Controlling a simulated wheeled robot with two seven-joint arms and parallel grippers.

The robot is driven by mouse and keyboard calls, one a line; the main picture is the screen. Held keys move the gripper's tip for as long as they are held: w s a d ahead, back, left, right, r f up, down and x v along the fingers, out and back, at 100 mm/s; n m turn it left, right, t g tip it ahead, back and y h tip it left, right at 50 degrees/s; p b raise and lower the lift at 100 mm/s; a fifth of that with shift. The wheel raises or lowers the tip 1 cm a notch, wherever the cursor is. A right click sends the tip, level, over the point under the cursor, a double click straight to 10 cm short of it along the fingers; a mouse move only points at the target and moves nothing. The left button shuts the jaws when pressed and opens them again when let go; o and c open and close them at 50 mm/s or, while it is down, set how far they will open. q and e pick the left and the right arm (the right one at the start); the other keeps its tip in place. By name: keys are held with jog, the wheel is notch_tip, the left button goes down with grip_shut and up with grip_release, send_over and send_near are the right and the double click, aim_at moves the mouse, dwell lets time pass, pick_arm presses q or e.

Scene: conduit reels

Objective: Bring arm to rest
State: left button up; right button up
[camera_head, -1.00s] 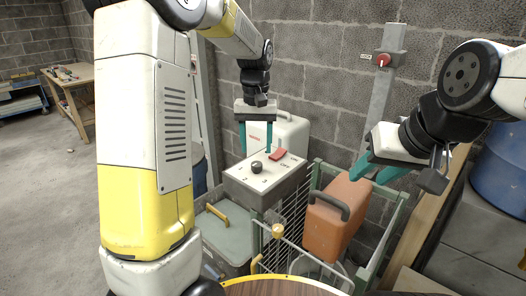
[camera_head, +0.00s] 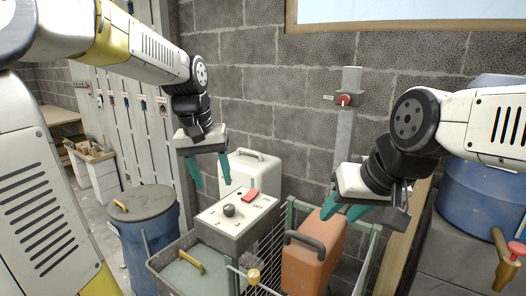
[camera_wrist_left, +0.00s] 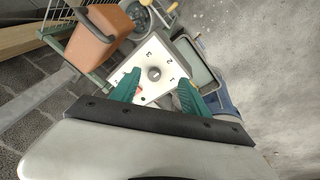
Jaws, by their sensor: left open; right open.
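My left gripper (camera_head: 209,172) has teal fingers spread apart with nothing between them. It hangs in the air above and to the left of a grey control box (camera_head: 238,222) with a black knob and a red switch. The box also shows between and beyond the left fingers in the left wrist view (camera_wrist_left: 155,72). My right gripper (camera_head: 343,208) is open and empty, above and beside an orange canister (camera_head: 312,258) with a dark handle. I cannot tell whether the right fingers touch the canister.
The canister stands in a green-framed wire cage (camera_head: 290,215). A white canister (camera_head: 252,170) is behind the control box. A blue barrel (camera_head: 148,235) and a grey bin (camera_head: 160,262) stand at left. A post with a red switch (camera_head: 344,100) rises near the wall. Blue drums are at right.

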pick_arm(q)
jog(key=s+a+m+t, duration=0.1)
jog(key=s+t, duration=0.3)
jog(key=s, duration=1)
jog(key=shift+h, duration=0.4)
jog(key=shift+s, duration=0.1)
dwell(2.6)
